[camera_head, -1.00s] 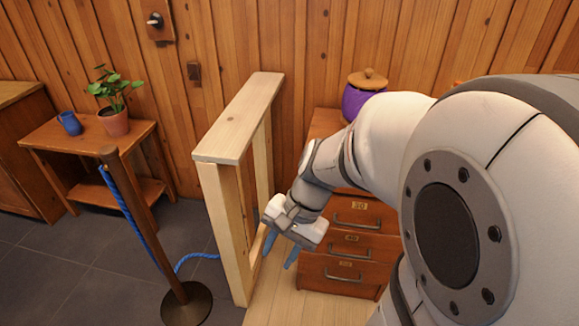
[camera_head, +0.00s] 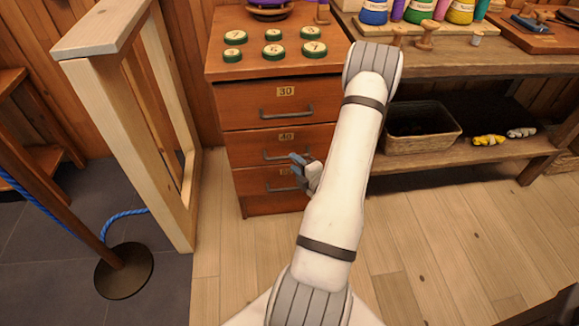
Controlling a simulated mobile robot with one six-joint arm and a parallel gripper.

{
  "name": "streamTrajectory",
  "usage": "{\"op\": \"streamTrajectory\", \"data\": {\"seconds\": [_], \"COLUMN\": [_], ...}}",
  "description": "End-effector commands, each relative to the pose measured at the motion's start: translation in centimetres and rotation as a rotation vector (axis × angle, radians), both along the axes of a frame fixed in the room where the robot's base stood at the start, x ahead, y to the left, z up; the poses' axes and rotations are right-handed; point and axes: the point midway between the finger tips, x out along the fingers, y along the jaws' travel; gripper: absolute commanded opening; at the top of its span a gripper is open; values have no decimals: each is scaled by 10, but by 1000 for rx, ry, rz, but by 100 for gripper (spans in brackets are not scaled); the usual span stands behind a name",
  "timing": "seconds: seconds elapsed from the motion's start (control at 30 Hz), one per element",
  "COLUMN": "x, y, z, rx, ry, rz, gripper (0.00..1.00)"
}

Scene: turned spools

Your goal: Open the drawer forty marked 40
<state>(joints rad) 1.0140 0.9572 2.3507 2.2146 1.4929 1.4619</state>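The drawer marked 40 (camera_head: 250,146) is the middle one of three in a small wooden cabinet and looks shut, flush with its neighbours. Its number plate and the left part of its grey bar handle (camera_head: 270,155) show. My gripper (camera_head: 297,161) is in front of the cabinet, its bluish fingers at the right end of that handle and above the lower drawer's handle. I cannot tell whether the fingers touch the handle, or how far apart they are. My arm hides the cabinet's lower right part.
The drawer marked 30 (camera_head: 240,105) is above and the bottom drawer (camera_head: 258,205) below. A pale wooden frame (camera_head: 115,110) and a rope post (camera_head: 125,270) stand left. A shelf with a basket (camera_head: 415,142) is right. The floor in front is clear.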

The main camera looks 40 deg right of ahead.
Motion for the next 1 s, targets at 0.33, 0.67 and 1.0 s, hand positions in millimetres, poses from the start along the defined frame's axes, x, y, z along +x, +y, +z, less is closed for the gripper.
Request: {"op": "streamTrajectory", "data": {"seconds": [0.33, 0.67, 1.0], "x": [19, 60, 64], "y": [-19, -26, -27], "z": [-27, -34, -34], "rx": [52, 52, 52], "ry": [5, 6, 7], "rz": [-86, -87, -88], "gripper": [34, 34, 34]}}
